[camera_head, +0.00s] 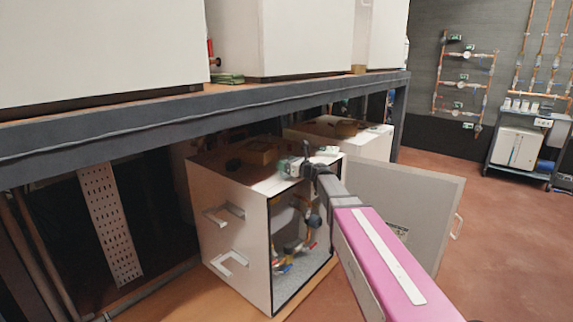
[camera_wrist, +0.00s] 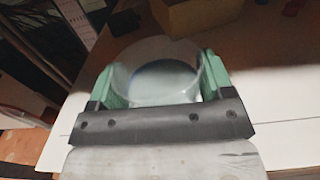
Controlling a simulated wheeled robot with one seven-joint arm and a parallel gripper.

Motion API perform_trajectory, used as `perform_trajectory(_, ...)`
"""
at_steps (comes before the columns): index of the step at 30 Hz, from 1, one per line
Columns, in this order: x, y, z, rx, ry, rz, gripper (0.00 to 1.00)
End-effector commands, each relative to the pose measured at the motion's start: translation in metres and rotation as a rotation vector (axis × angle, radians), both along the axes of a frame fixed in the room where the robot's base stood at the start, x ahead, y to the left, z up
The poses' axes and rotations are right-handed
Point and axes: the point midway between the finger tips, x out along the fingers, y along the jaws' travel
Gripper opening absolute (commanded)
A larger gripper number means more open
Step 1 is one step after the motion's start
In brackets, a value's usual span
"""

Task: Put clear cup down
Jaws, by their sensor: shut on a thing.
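In the wrist view a clear cup (camera_wrist: 162,62) sits between the two green fingers of my gripper (camera_wrist: 160,82). The fingers are closed on its sides, and its round rim and pale inside show. In the head view my gripper (camera_head: 296,166) is at the top of a white cabinet (camera_head: 235,228), near its right front edge. The cup is too small to make out clearly there. I cannot tell whether the cup touches the cabinet top.
The cabinet stands under a dark metal beam (camera_head: 200,122), with its door (camera_head: 408,205) open to the right. Open floor (camera_head: 500,215) lies to the right.

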Motion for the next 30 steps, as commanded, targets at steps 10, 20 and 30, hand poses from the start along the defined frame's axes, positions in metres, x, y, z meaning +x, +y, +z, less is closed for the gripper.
perform_trajectory(10, 0.000, 0.000, -0.002, -0.001, -0.001, 0.000, 0.97)
perform_trajectory(20, 0.000, 0.000, 0.000, 0.000, 0.000, 0.000, 1.00)
perform_trajectory(30, -0.035, -0.041, 0.001, 0.000, 0.000, -0.003, 1.00)
